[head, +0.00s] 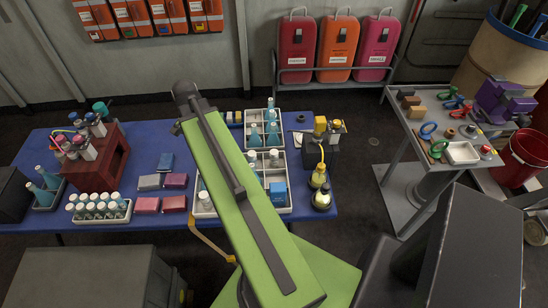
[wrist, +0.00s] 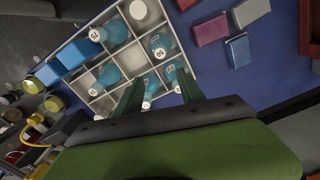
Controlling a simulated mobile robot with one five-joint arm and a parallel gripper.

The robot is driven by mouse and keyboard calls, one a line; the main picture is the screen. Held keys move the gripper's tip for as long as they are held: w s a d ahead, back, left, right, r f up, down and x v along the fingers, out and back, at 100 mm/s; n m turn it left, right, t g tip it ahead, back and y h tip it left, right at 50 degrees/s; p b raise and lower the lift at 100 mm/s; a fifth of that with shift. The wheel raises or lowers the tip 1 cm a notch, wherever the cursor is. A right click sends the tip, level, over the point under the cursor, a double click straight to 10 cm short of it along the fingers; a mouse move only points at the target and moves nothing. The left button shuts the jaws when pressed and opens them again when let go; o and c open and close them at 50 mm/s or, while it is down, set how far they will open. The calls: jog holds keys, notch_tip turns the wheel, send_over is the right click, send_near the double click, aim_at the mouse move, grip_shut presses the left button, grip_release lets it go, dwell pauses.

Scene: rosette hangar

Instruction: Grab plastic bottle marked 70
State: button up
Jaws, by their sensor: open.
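In the wrist view, a white divided tray (wrist: 62,42) holds several teal plastic bottles with white number labels. One bottle (wrist: 113,32) is at the upper left and another (wrist: 104,74) is below it. A middle bottle (wrist: 158,44) stands just beyond my gripper (wrist: 157,80), and a further bottle (wrist: 176,72) is by the right finger. The labels are too small to read surely, so I cannot tell which is marked 70. My gripper is open, its two dark green fingers over the tray with nothing held. In the head view my arm hides the gripper.
The blue table (head: 120,160) also bears a dark red rack (head: 98,165), a tray of white-capped vials (head: 98,218) and several small boxes. A grey cart (head: 400,165) with tools stands to the right.

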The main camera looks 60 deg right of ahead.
jog(key=s+d+m, duration=0.7)
jog(key=s+d, duration=0.2)
jog(key=d, duration=0.4)
jog(key=m, duration=0.5)
send_over(274, 157)
jog(key=d, duration=0.2)
jog(key=f+b, duration=1.1)
jog(key=w+f+b, duration=0.1)
jog(key=f+b, duration=0.5)
jog(key=shift+a+f, duration=0.1)
jog(key=shift+a, duration=0.15)
jog(key=shift+r, duration=0.2)
grip_shut()
jog(key=shift+r, duration=0.15)
